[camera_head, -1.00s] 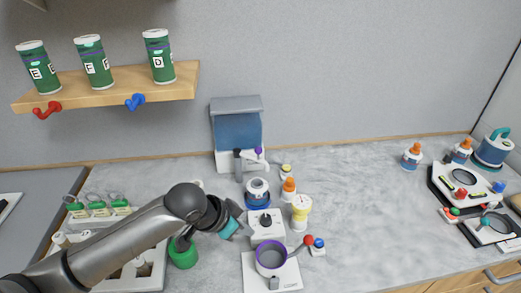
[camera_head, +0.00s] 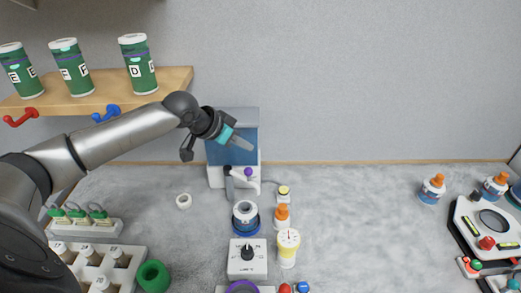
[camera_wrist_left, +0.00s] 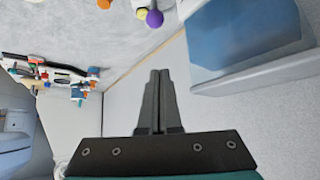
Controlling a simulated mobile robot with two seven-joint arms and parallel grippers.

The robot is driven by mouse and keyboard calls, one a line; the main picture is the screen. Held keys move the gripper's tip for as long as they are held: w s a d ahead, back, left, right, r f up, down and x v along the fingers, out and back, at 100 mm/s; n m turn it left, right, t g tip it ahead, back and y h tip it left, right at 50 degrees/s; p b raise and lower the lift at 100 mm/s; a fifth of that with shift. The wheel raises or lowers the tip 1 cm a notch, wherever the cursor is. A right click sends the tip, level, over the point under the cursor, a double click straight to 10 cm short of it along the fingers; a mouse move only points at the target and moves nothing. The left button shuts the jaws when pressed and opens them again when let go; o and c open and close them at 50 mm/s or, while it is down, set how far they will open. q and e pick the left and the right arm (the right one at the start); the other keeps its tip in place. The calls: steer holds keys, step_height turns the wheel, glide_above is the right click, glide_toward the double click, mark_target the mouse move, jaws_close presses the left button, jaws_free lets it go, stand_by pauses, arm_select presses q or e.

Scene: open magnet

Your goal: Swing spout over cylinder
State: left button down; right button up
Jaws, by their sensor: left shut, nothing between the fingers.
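A dispenser with a blue tank (camera_head: 222,157) stands against the wall in the head view; the tank also fills the upper right of the wrist view (camera_wrist_left: 240,38). At its foot a white spout (camera_head: 239,182) with a purple knob (camera_head: 248,172) sticks out beside a dark upright handle; the knob also shows in the wrist view (camera_wrist_left: 154,18). My left gripper (camera_head: 247,145) overlaps the tank in the head view, above the spout. Its fingers (camera_wrist_left: 159,80) are together and empty. Which object is the cylinder I cannot tell; a white-and-blue round vessel (camera_head: 245,216) stands below the spout.
A grey box with a black knob (camera_head: 247,258), an orange-capped bottle (camera_head: 282,217) and a yellow-white dial piece (camera_head: 288,247) stand nearby. A wooden shelf (camera_head: 175,82) with green canisters is at upper left.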

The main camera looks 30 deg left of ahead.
mark_target(241, 176)
arm_select(q)
steer(key=shift+w+d+f, duration=0.15)
steer(key=shift+w+f, duration=0.15)
steer(key=shift+f, duration=0.25)
steer(key=x, duration=0.8)
steer(key=shift+s+a+f+p, duration=0.1)
steer(key=shift+s+a+p, duration=0.15)
steer(key=shift+s, duration=0.4)
steer(key=shift+s+a+f+p, duration=0.15)
steer(key=shift+s+p, duration=0.15)
steer(key=shift+s, duration=0.35)
steer(key=shift+s+a+f+p, duration=0.1)
steer(key=shift+s+a+p, duration=0.15)
steer(key=shift+s, duration=0.4)
arm_select(e)
steer(key=shift+s+a+r, duration=0.25)
steer(key=shift+s+r, duration=0.1)
steer(key=shift+s, duration=0.3)
steer(key=shift+s+a+r, duration=0.2)
steer(key=shift+s+r, duration=0.15)
steer(key=shift+s, duration=0.3)
steer(key=shift+s, duration=0.1)
steer(key=shift+f, duration=0.1)
